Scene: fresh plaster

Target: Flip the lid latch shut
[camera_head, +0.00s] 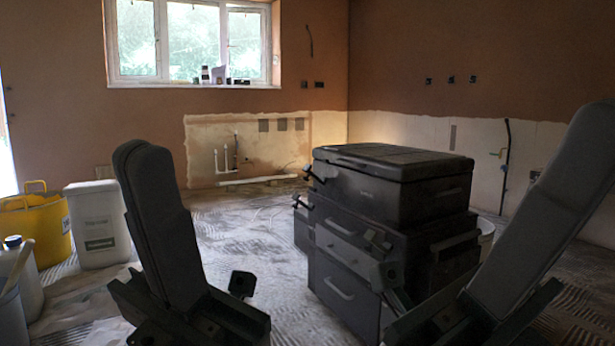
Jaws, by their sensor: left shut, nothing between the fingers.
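A stack of dark tool boxes stands on the floor right of centre. The top box (385,190) has its lid (395,160) down. A small dark latch (313,173) sticks out at the left of the top box, just under the lid edge. A similar dark piece (300,202) sticks out lower, by the middle box. My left gripper (243,284) is shut and empty, low in front and to the left of the stack, apart from it. My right gripper (388,276) shows in front of the lower boxes; its fingers blend with the dark boxes.
A yellow tub (40,228), a white bucket (97,235) and a white container (25,280) stand at the left. A pale bucket (486,238) is partly hidden behind the stack. The dusty floor (245,230) between the white bucket and the stack is clear.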

